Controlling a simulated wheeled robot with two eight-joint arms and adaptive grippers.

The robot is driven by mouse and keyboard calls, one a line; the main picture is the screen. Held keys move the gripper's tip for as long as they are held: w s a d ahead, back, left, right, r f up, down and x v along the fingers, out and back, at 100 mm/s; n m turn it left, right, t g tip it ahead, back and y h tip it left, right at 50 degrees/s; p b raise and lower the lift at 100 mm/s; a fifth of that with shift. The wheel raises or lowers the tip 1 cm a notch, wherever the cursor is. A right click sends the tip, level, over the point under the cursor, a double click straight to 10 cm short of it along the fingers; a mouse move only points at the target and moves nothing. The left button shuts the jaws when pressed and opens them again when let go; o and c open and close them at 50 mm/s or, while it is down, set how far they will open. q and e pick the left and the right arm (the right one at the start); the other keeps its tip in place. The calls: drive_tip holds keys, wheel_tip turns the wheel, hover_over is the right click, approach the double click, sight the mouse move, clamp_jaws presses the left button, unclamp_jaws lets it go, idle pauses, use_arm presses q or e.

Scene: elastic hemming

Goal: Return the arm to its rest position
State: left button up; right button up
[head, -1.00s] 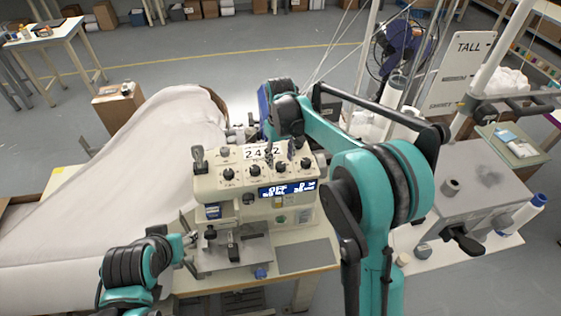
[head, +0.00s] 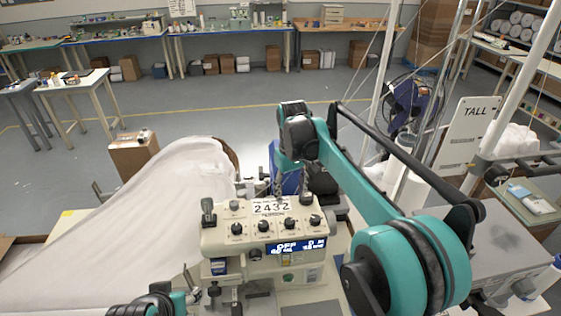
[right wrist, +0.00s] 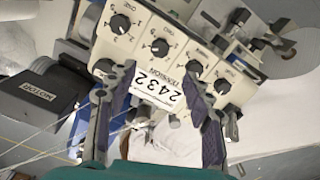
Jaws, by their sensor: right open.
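The sewing machine (head: 265,235) is cream with a row of dials, a lit blue display and a "2432" label. It stands in the lower middle of the head view. My right arm reaches over from the right, and my right gripper (head: 278,186) hangs behind the machine's top, partly hidden. In the right wrist view my right gripper (right wrist: 158,82) is open, its two fingers apart with nothing held between them. The machine's dials and label (right wrist: 165,85) show beyond the fingers. My left gripper (head: 190,290) shows only partly at the lower edge, beside the machine's left; its jaws are unclear.
White fabric (head: 150,220) spreads left of the machine. A dark motor box (right wrist: 40,100) shows in the wrist view. Poles, a thread stand, a blue fan (head: 412,100) and a "TALL" sign (head: 468,130) stand at the right. Open floor lies behind.

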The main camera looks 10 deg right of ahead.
drive_tip(key=s+d+f+m+t+b, duration=0.2)
drive_tip(key=s+d+f+t+b, duration=0.1)
drive_tip(key=s+f+b, duration=0.4)
drive_tip(key=s+d+f+m+t+b, duration=0.1)
drive_tip(key=s+d+f+t+b, duration=0.2)
drive_tip(key=s+f+b, duration=0.5)
drive_tip(key=s+f+t, duration=0.1)
drive_tip(key=s+f, duration=0.4)
drive_tip(key=s, duration=0.5)
drive_tip(key=shift+f+m, duration=0.15)
drive_tip(key=shift+m, duration=0.25)
